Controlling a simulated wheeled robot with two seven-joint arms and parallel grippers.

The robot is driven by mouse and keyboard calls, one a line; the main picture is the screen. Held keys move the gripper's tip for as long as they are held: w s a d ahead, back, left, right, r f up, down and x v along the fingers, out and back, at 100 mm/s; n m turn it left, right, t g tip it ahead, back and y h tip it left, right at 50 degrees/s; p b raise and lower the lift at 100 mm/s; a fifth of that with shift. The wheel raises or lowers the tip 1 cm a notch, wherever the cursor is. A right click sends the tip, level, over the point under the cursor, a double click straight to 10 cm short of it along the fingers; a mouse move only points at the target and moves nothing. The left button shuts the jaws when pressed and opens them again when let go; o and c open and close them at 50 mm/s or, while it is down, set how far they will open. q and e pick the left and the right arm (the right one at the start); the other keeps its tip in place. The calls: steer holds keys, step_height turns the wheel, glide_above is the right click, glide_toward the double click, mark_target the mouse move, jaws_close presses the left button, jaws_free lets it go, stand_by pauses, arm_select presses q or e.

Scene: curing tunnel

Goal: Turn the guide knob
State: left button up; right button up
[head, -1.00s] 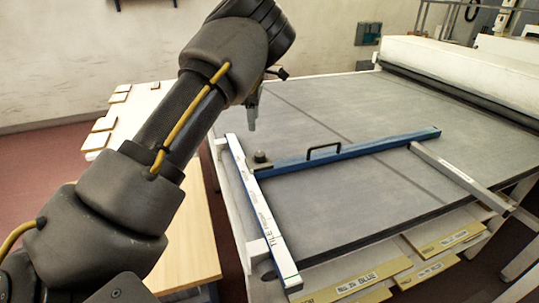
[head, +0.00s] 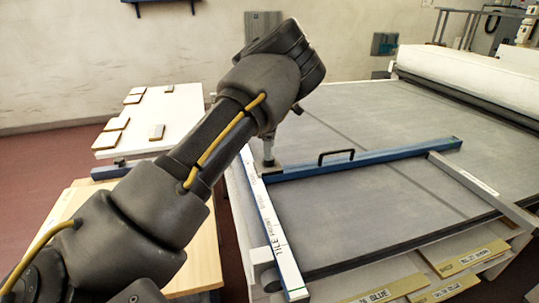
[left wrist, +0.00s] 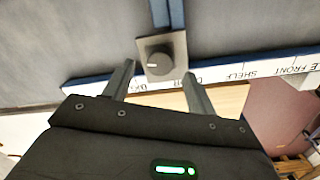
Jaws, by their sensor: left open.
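The guide knob (left wrist: 158,63) is a round dark knob with a pale pointer mark, on a square grey plate (left wrist: 178,48). The plate sits where the blue guide bar (head: 375,156) meets the white-topped rail (head: 272,235). My left gripper (left wrist: 158,73) is open, with one finger on each side of the knob in the left wrist view; contact is not visible. In the head view the left gripper (head: 269,160) points down over that corner, and its fingers hide most of the knob. My right gripper is not in view.
The grey belt table (head: 350,110) extends to a white roller cover (head: 470,75). A black handle (head: 336,153) stands up from the guide bar. A grey bar (head: 475,185) lies at the right. A white side table (head: 175,112) with small tiles is at the left.

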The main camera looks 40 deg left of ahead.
arm_select(q)
step_height(320, 180, down, 3)
steer(key=shift+r, duration=0.1)
steer(key=shift+f, duration=0.35)
steer(key=c, duration=1)
